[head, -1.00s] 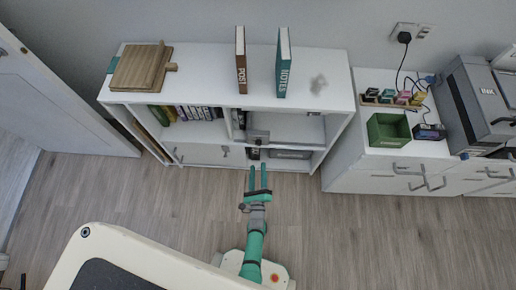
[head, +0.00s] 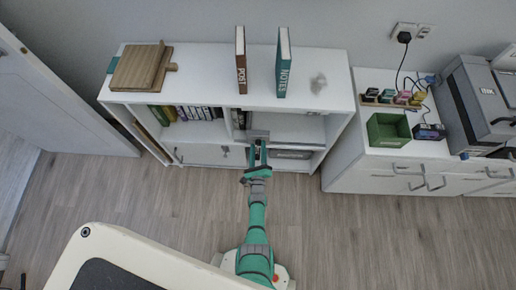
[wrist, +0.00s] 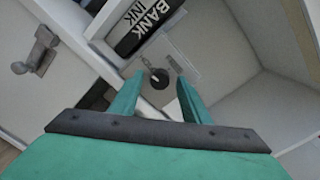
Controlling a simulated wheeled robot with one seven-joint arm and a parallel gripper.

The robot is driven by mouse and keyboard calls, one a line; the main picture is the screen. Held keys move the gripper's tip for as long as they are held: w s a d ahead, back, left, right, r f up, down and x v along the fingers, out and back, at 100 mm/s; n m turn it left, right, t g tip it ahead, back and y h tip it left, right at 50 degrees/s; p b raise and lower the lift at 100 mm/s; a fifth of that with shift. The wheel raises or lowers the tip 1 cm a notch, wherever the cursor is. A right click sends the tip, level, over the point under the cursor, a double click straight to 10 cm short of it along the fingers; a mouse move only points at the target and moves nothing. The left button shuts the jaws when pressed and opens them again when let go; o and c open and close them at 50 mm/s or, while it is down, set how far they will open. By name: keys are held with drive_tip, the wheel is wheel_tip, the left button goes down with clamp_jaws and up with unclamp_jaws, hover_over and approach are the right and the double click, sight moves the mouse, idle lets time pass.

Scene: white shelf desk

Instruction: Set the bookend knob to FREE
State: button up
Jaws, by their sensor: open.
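The bookend (wrist: 184,55) shows in the wrist view as a pale grey plate inside a shelf compartment, beside black spines. Its knob (wrist: 159,79) is a small dark round dial with a light pointer mark; the lettering around it is too small to read. My gripper (wrist: 160,84) is open, with one green finger on each side of the knob in the picture; I cannot tell whether either touches it. In the head view my gripper (head: 258,148) reaches into the front of the shelf's right half and hides most of the bookend.
Black spines reading BANK and INK (wrist: 145,27) stand close by the bookend. A grey handle (wrist: 38,52) sticks out from a white front at left. The white shelf's top (head: 200,85) bears two upright books and a wooden board. The compartment right of the bookend looks empty.

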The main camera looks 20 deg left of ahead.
drive_tip(key=shift+w, duration=0.1)
drive_tip(key=shift+c, duration=0.6)
drive_tip(key=c, duration=1)
drive_tip(key=shift+o, duration=0.4)
